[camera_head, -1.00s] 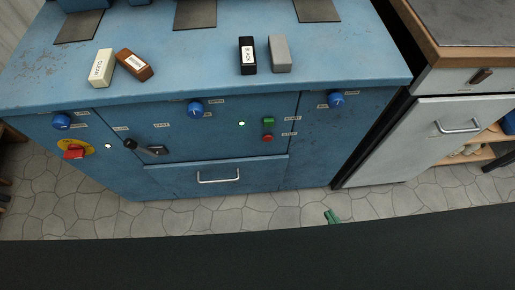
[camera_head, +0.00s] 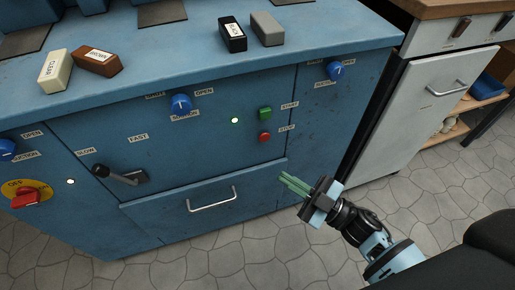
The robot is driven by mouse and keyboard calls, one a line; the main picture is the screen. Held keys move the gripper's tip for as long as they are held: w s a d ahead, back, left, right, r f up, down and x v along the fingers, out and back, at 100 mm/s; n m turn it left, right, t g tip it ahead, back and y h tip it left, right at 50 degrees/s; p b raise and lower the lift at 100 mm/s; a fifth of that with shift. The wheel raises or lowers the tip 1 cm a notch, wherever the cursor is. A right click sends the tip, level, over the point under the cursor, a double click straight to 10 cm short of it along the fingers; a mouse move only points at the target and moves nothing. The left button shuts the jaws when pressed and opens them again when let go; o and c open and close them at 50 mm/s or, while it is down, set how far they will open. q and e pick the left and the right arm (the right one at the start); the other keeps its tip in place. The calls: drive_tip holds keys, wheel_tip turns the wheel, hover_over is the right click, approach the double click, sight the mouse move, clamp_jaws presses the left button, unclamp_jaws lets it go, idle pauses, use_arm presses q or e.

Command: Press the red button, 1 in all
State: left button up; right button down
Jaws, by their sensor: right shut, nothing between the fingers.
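The red button (camera_head: 264,138) is on the front of the blue machine (camera_head: 225,165), beside a "STOP" label. The green button (camera_head: 265,113) sits right above it, beside a "START" label. My right gripper (camera_head: 283,178) comes in from the lower right. Its greenish fingers are shut and empty and point up and left toward the machine front. They are below and to the right of the red button and look apart from it. My left gripper is not in view.
A drawer handle (camera_head: 212,200) sticks out below the buttons. A lever (camera_head: 121,176) and a red switch on a yellow plate (camera_head: 26,197) are to the left. Blue knobs (camera_head: 181,104) and a lit indicator (camera_head: 235,120) are nearby. A grey cabinet (camera_head: 430,100) stands at right.

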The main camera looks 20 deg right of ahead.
sight(264, 136)
drive_tip(key=shift+a, duration=0.15)
drive_tip(key=shift+w, duration=0.15)
drive_tip(key=w+b, duration=0.3)
drive_tip(key=w, duration=0.5)
drive_tip(key=shift+w+a, duration=0.15)
drive_tip(key=shift+w, duration=0.2)
drive_tip(key=shift+w, duration=0.1)
idle(2.0)
drive_tip(key=shift+w, duration=0.3)
